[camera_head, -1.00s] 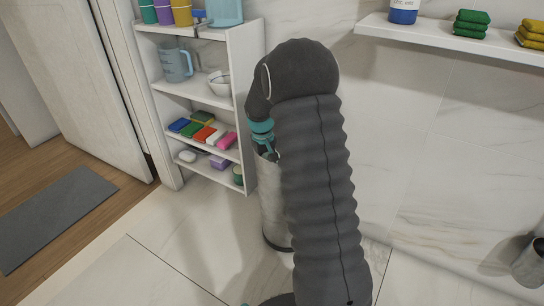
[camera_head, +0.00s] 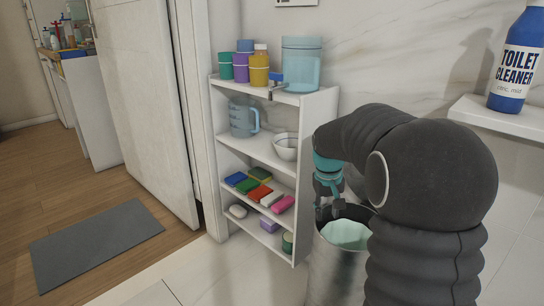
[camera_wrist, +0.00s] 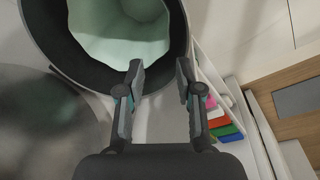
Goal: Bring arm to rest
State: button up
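The bin's dark rim (camera_wrist: 47,35) and pale green liner (camera_wrist: 118,42) lie just past the fingertips. I cannot tell whether the fingers touch the rim. My arm hides part of the bin in the head view.
A white shelf unit (camera_head: 268,179) with cups, a jug, a bowl and coloured sponges stands left of the bin. A toilet cleaner bottle (camera_head: 522,62) stands on a wall shelf (camera_head: 500,118). A grey mat (camera_head: 95,241) lies on open floor by the doorway.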

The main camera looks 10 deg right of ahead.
jog(key=s+a+r+t+p, duration=0.1)
jog(key=s+a+r+p, duration=0.15)
jog(key=s+r, duration=0.45)
jog(key=s+a+r+t+p, duration=0.2)
jog(key=s+a+r, duration=0.1)
jog(key=s+r, duration=0.35)
jog(key=s+a+r+t+p, duration=0.1)
jog(key=s+p, duration=0.1)
jog(key=s, duration=0.5)
jog(key=s+a+r+y+p, duration=0.1)
jog(key=s+a+p, duration=0.1)
jog(key=s, duration=0.6)
jog(key=shift+t, duration=0.4)
